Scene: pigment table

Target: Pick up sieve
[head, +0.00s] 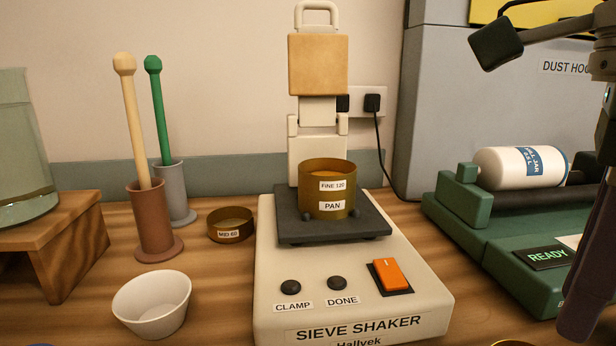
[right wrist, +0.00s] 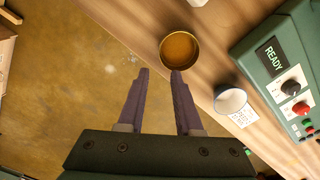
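A brass sieve marked MID 60 (head: 231,225) sits on the table left of the sieve shaker. A brass sieve marked FINE 120 (head: 328,174) is stacked on the pan (head: 332,206) on the shaker's dark plate. A round brass vessel with an orange-brown inside shows in the right wrist view (right wrist: 180,50), just beyond my right fingertips; I cannot tell if it is a sieve. A brass rim (head: 513,343) shows at the head view's bottom edge. My right gripper (right wrist: 160,73) is open and empty; it is at the head view's right edge (head: 577,328). My left gripper is out of view.
The sieve shaker (head: 270,270) with its raised clamp block (head: 318,64) stands mid-table. A white bowl (head: 152,304), two pestles in holders (head: 155,230) and a wooden stand (head: 60,236) are at left. A green jar mill (head: 500,240) is at right. A white cup (right wrist: 230,100) is near the vessel.

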